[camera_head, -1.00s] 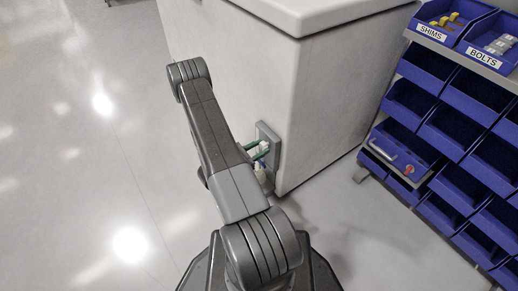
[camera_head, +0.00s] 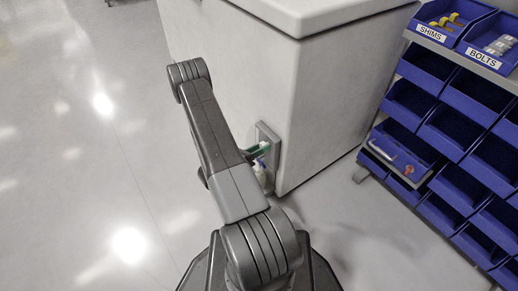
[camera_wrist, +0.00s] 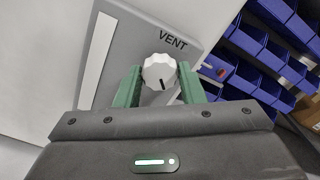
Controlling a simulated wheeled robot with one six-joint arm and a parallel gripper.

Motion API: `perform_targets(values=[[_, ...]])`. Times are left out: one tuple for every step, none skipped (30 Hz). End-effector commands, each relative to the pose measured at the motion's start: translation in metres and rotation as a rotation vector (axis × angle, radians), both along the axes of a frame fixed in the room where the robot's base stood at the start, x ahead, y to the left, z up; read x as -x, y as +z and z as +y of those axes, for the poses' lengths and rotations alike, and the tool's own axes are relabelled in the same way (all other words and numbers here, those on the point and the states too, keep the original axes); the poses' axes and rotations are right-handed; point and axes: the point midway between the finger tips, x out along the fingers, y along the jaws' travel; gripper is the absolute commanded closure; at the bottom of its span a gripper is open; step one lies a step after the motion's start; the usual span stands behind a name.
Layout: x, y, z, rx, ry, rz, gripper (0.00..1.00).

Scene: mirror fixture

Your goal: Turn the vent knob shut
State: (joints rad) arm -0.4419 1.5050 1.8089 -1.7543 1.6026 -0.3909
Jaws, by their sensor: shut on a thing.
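The vent knob (camera_wrist: 159,71) is a white ribbed dial with a dark pointer line, on a grey plate (camera_wrist: 140,40) marked VENT in the wrist view. The pointer line points toward the bottom of that view. My gripper (camera_wrist: 160,85) has green fingers, one on each side of the knob, and is shut on it. In the head view the plate (camera_head: 267,142) sits low on the side of the white cabinet.
The white cabinet (camera_head: 320,100) stands behind the plate. At the right a rack holds blue bins (camera_head: 450,130), with SHIMS (camera_head: 450,22) and BOLTS (camera_head: 490,40) bins on top. The floor (camera_head: 70,180) at the left is clear.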

Motion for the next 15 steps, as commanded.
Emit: perform_targets(values=[[0.0001, 0.0001, 0.0000, 0.025, 0.000, 0.035, 0.87], [0.0001, 0.0001, 0.0000, 0.042, 0.000, 0.058, 0.87], [0.0001, 0.0001, 0.0001, 0.065, 0.000, 0.089, 0.87], [0.0001, 0.0001, 0.0001, 0.081, 0.000, 0.112, 0.87], [0.0001, 0.0001, 0.0001, 0.098, 0.000, 0.135, 0.87], [0.0001, 0.0001, 0.0001, 0.120, 0.000, 0.166, 0.87], [0.0000, 0.0002, 0.0001, 0.137, 0.000, 0.189, 0.87], [0.0000, 0.0002, 0.0001, 0.153, 0.000, 0.211, 0.87], [0.0000, 0.0003, 0.0001, 0.176, 0.000, 0.242, 0.87], [-0.0001, 0.0003, 0.0002, 0.192, 0.001, 0.266, 0.87], [-0.0001, 0.0003, 0.0002, 0.209, 0.000, 0.288, 0.87], [-0.0001, 0.0003, 0.0002, 0.231, 0.001, 0.319, 0.87], [-0.0001, 0.0003, 0.0002, 0.248, 0.001, 0.342, 0.87], [-0.0002, 0.0004, 0.0002, 0.265, 0.001, 0.365, 0.87], [-0.0002, 0.0004, 0.0002, 0.287, 0.001, 0.396, 0.87]])
